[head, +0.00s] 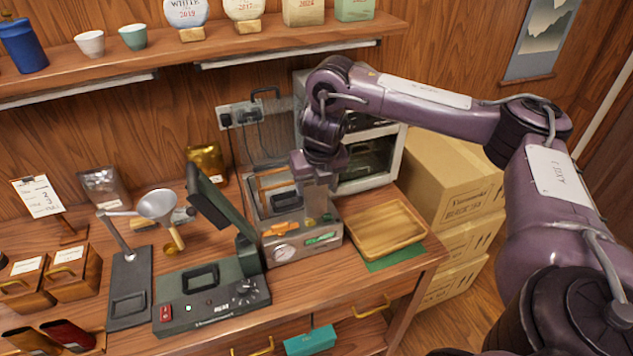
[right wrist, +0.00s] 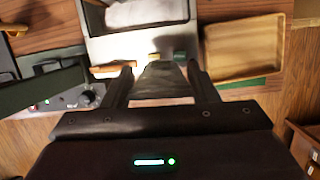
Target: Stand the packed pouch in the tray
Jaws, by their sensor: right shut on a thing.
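My right gripper (head: 318,205) hangs over the front of the grey machine with a gauge (head: 284,253). In the right wrist view, the gripper (right wrist: 160,70) is shut on a dull grey pouch (right wrist: 163,84), which spans the gap between its fingers. In the head view the pouch is mostly hidden by the gripper, so I cannot tell whether it touches the machine. The wooden tray (head: 385,231) lies just right of the machine on a green mat (head: 396,257); it looks empty. The tray also shows in the right wrist view (right wrist: 245,76). My left gripper is not in view.
A dark sealer (head: 212,303) with a raised arm stands left of the machine. A funnel stand (head: 128,272) is further left. A silver pouch (head: 103,187) and a gold pouch (head: 207,162) stand at the back. A white-framed oven (head: 372,160) is behind; cartons (head: 445,180) stand right.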

